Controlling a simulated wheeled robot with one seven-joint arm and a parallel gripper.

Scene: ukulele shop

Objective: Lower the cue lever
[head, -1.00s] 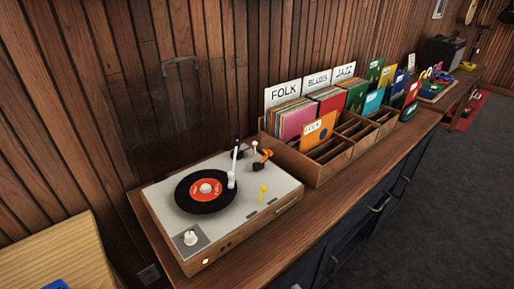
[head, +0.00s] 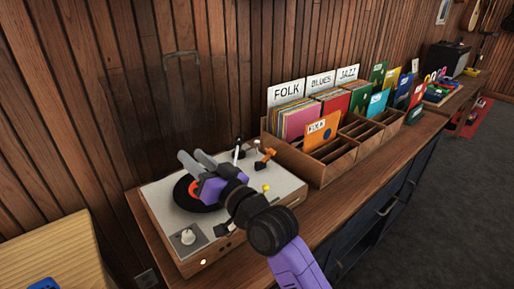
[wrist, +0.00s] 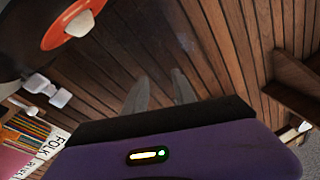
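The turntable (head: 160,207) stands on the wooden counter with a black record (head: 185,194) on it. The record's orange label (wrist: 58,28) shows in the wrist view. Behind my gripper are the tonearm (head: 237,153), a small white-topped lever (head: 254,145) and an orange lever (head: 265,157). A yellow knob (head: 266,188) shows just right of my wrist; its stem is partly hidden. I cannot tell which is the cue lever. My gripper (head: 193,158) hangs over the record, open and empty, its grey fingers apart. They also show apart in the wrist view (wrist: 160,92).
A wooden record bin (head: 310,170) with FOLK, BLUES and JAZZ cards stands right of the turntable. An orange sleeve (head: 321,131) sits in its front. A slatted wood wall (head: 110,100) rises close behind. The counter strip (head: 340,205) in front of the bin is clear.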

